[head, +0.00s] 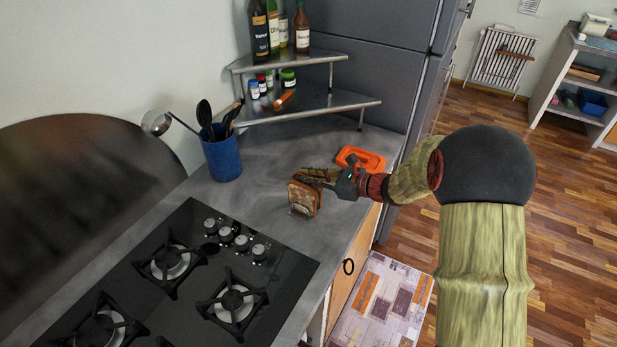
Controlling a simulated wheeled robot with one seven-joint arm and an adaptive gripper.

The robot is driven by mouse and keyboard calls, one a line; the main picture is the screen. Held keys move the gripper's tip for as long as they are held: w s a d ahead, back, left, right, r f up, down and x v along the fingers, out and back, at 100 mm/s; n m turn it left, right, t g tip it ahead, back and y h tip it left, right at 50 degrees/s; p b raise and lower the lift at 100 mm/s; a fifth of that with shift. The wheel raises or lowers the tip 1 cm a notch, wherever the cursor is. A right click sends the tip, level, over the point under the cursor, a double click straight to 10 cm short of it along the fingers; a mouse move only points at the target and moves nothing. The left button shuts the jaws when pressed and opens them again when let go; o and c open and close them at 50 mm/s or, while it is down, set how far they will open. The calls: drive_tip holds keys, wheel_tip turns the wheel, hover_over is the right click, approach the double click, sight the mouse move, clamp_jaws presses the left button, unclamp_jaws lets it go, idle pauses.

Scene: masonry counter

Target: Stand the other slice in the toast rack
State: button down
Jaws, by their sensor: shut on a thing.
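My gripper (327,182) reaches in from the right over the counter and is shut on a slice of toast (303,198). The slice is brown and stands roughly upright, facing the hob. Something brown and thin, perhaps the other slice, shows just behind the fingers; it is too small to tell. A small bit of metal at the foot of the front slice, perhaps the toast rack (298,210), is mostly hidden by the bread. I cannot tell whether the held slice is in the rack or just above it.
An orange tray (372,155) lies behind my gripper near the counter's right edge. A black gas hob (190,262) is in front. A blue utensil pot (222,157) stands at the left, and a corner shelf (345,103) with bottles and jars at the back.

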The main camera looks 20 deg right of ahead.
drive_tip(key=shift+f, duration=0.25)
drive_tip(key=c, duration=1.9)
unclamp_jaws()
drive_tip(key=shift+o, duration=0.4)
drive_tip(key=shift+r, duration=0.1)
drive_tip(key=shift+r+p, duration=2.1)
drive_tip(key=shift+r, duration=0.85)
